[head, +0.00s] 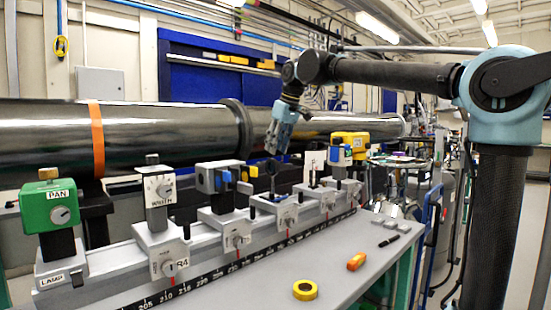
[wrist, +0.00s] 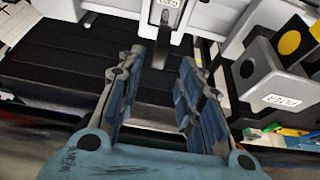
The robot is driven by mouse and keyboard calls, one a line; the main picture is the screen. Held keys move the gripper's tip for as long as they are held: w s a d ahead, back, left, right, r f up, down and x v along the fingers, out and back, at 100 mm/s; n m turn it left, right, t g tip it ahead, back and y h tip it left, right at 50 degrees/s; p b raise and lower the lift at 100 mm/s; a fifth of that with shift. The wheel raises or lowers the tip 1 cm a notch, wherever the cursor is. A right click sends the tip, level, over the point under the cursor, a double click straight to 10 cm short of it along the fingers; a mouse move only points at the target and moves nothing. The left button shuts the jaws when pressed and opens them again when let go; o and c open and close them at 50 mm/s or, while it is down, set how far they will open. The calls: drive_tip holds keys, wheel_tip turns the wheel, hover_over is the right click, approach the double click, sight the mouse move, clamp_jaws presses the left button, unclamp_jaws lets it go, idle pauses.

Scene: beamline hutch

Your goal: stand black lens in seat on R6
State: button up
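A dark, round lens-like piece on a thin stem (head: 272,168) stands upright over a carriage in the middle of the rail in the head view. I take it to be the black lens, but it is small. My gripper (head: 270,150) hangs just above it, pointing down. In the wrist view my gripper (wrist: 158,105) has its two blue-padded fingers apart, with nothing held between them. A dark upright part (wrist: 162,45) shows beyond the fingertips, and I cannot tell what it is. I cannot read an R6 label, so which carriage has that seat is unclear.
The grey rail carries several carriages, including one marked R4 (head: 168,262) and a green PAN box (head: 48,206). Yellow tape (head: 305,290), an orange piece (head: 356,261) and a black marker (head: 389,240) lie on the bench. A large dark pipe (head: 165,135) runs behind.

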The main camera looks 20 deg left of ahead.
drive_tip(key=s+d+f+m+h, duration=0.1)
drive_tip(key=d+f+m, duration=0.1)
drive_tip(key=d+f, duration=0.65)
drive_tip(key=d+f+m, duration=0.2)
drive_tip(key=d+f, duration=0.1)
drive_tip(key=d, duration=1)
drive_tip(key=s+d+f+m+h, duration=0.15)
drive_tip(key=d+f, duration=0.35)
drive_tip(key=d, duration=0.6)
drive_tip(key=s+d+f+m, duration=0.2)
drive_tip(key=s+d+f, duration=0.3)
drive_tip(key=f, duration=0.3)
drive_tip(key=s+d+f+m+h, duration=0.1)
drive_tip(key=s+d+f+m, duration=0.1)
drive_tip(key=s+d+f, duration=0.4)
drive_tip(key=s+d+f+m, duration=0.3)
drive_tip(key=s+d+f, duration=0.2)
drive_tip(key=f, duration=0.7)
drive_tip(key=shift+s+d, duration=0.4)
drive_tip(key=shift+d, duration=0.6)
drive_tip(key=shift+w+f, duration=0.15)
drive_tip(key=shift+w, duration=0.3)
